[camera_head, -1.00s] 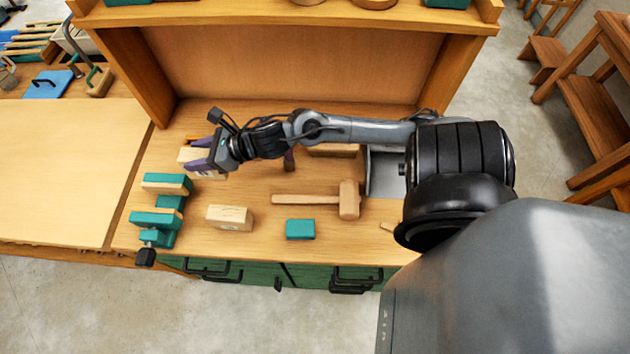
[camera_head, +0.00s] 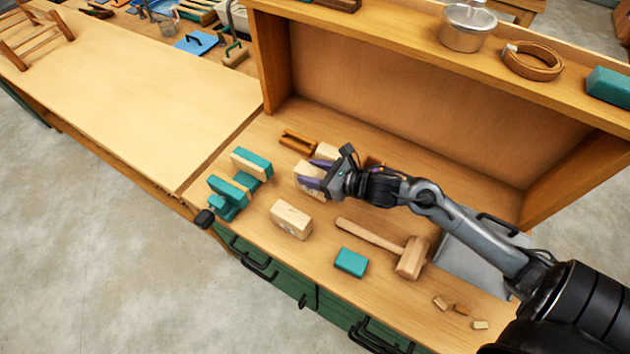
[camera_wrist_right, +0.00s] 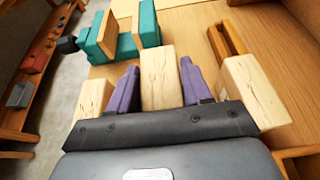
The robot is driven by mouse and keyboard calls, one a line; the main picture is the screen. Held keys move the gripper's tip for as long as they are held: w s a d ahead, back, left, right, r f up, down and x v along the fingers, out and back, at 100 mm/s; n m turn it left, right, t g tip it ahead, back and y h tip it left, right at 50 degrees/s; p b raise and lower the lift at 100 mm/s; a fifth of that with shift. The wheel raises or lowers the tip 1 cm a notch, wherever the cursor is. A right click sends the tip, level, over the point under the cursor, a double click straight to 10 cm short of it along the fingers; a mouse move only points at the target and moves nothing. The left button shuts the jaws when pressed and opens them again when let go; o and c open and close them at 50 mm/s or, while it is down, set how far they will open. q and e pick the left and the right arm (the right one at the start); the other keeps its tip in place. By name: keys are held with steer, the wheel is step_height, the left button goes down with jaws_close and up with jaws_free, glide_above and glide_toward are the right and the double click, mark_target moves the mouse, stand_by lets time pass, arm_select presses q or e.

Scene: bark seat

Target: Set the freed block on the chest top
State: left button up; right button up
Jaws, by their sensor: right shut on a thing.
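My right gripper (camera_head: 313,174) has purple fingers, shut on a pale wood block (camera_head: 303,182) at the left part of the wooden chest top (camera_head: 265,232). In the right wrist view the held block (camera_wrist_right: 160,75) points away between both fingers. I cannot tell whether it touches the chest top. A second pale block (camera_head: 291,219) lies nearer the front edge. Another pale block (camera_head: 327,152) is partly hidden behind my gripper. A teal clamp-like tool (camera_head: 230,188) with wood-faced jaws stands left of the held block, apart from it. My left gripper is out of view.
A mallet (camera_head: 410,258), a teal box (camera_head: 351,262) and small wood scraps (camera_head: 441,303) lie to the right. An orange-brown grooved piece (camera_head: 298,141) lies behind the clamp. A raised wooden shelf (camera_head: 420,50) bounds the back. Bare top shows between the front block and teal box.

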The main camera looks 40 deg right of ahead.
steer(key=shift+f, duration=1.8)
steer(key=shift+f+b, duration=0.15)
steer(key=shift+b, duration=0.25)
steer(key=o, duration=1.2)
